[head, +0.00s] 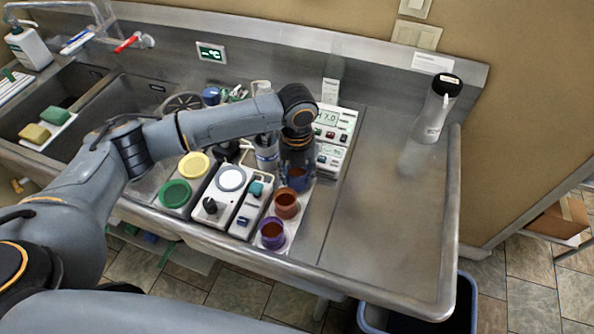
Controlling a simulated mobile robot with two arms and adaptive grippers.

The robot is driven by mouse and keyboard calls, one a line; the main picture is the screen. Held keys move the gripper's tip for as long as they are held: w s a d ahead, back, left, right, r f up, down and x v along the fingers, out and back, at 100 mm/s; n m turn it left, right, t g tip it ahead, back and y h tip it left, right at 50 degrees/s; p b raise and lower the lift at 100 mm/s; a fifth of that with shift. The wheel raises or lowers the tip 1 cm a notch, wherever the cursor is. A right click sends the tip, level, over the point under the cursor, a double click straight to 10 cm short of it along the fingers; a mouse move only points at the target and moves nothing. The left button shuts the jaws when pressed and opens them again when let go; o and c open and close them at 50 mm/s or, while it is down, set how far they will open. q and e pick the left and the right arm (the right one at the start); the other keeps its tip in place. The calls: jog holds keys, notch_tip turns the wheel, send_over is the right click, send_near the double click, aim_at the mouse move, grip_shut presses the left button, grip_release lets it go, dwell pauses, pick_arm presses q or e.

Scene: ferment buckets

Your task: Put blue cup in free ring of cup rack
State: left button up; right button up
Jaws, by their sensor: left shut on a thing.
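My left gripper (297,172) points down over the counter and is shut on the blue cup (297,180), which is partly hidden by the gripper. The blue cup is in line with an orange-brown cup (286,204) and a purple cup (272,234), both with dark reddish contents. These two stand in the pale cup rack (291,236), towards the counter's front edge. I cannot tell whether the blue cup is inside a ring or just above one, because the gripper covers that end of the rack. My right gripper is out of view.
Left of the rack are white devices with knobs (231,178) and green (174,193) and yellow (193,165) round lids. A meter panel (336,135) stands behind. Sinks lie further left. The counter's right side is clear up to a white bottle (434,112).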

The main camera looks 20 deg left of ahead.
pick_arm(q)
jog(key=shift+f, duration=0.2)
jog(key=o, duration=1.2)
jog(key=shift+c, duration=0.2)
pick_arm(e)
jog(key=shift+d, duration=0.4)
pick_arm(q)
notch_tip(320, 180, up, 12)
jog(key=b, duration=0.2)
jog(key=shift+r+b, duration=0.25)
jog(key=shift+b, duration=0.1)
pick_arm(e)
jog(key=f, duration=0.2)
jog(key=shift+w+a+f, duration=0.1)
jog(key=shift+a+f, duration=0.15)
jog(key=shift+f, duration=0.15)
